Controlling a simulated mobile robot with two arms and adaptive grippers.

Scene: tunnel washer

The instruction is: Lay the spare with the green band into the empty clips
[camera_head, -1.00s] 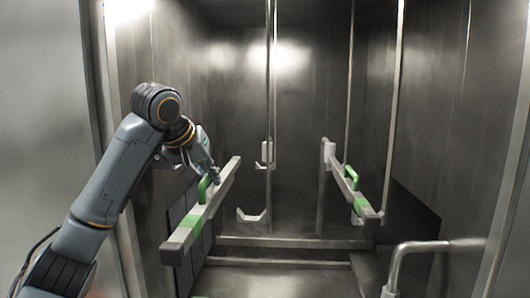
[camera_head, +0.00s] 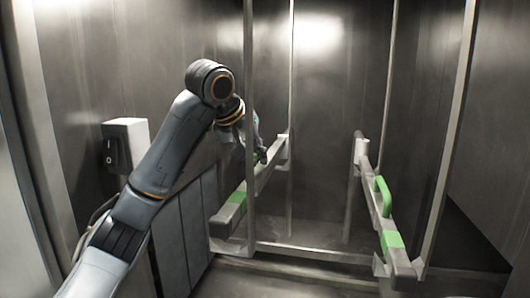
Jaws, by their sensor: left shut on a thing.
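The grey spare bar with the green band (camera_head: 236,197) slopes away from me on the left side of the chamber. My left gripper (camera_head: 258,156) is shut on its green handle, mostly hidden behind my wrist and an upright rod. The bar's near end is at the near left clip (camera_head: 232,246), and its far end is beside the far left clip (camera_head: 284,152). I cannot tell whether the bar touches either clip or sits just above. A matching bar (camera_head: 389,222) with a green handle and band lies in the right-hand clips. My right gripper is out of view.
Thin metal uprights (camera_head: 249,100) stand in front of and behind the left bar, close to my wrist. A switch box (camera_head: 125,145) is on the left wall. A cross rail (camera_head: 315,253) runs low between the sides. The space between the two bars is clear.

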